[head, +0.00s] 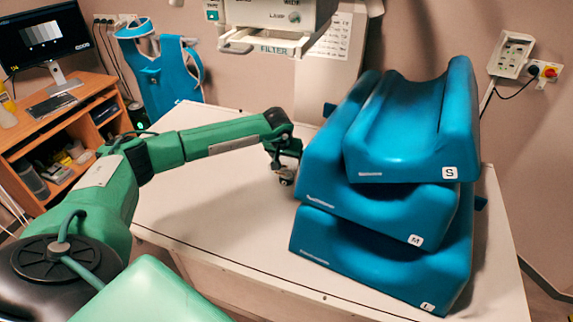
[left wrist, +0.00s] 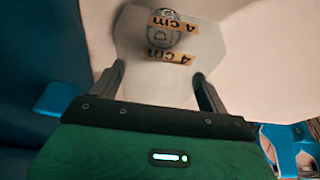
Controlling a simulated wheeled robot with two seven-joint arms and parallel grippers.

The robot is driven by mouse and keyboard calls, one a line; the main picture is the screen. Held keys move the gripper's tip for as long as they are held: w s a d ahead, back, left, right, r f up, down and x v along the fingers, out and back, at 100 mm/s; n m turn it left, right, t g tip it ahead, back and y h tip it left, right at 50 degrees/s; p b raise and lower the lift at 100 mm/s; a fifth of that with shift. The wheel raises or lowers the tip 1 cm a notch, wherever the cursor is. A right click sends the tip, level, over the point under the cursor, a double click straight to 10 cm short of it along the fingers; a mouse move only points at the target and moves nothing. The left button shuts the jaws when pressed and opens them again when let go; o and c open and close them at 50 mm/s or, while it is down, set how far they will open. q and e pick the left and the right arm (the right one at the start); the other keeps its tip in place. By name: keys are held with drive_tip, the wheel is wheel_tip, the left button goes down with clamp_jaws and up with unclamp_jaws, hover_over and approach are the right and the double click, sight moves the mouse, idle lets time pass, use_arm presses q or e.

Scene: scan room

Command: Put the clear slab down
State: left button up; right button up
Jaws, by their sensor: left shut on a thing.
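The clear slab (left wrist: 165,85) is a see-through plate with cut corners and two tan labels reading "4 cm". In the left wrist view it sits between the two fingers of my left gripper (left wrist: 159,75), which is shut on it. In the head view my left gripper (head: 286,178) hangs above the white table (head: 215,215), just left of the blue cushions. The slab is hard to make out there, and I cannot tell its height above the table. My right gripper is not in view.
Stacked blue cushions marked S (head: 400,130), M (head: 375,215) and L (head: 380,268) fill the table's right side. A lamp housing (head: 280,14) hangs over the back. The table's left and front are clear. A wooden desk (head: 60,130) stands at left.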

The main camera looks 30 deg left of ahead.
use_arm(q)
wheel_tip(320, 180, down, 3)
drive_tip(key=shift+f+p, duration=0.2)
drive_tip(key=shift+p, duration=0.3)
drive_tip(key=shift+f, duration=0.25)
drive_tip(key=o, duration=1.3)
drive_tip(key=shift+o, duration=0.2)
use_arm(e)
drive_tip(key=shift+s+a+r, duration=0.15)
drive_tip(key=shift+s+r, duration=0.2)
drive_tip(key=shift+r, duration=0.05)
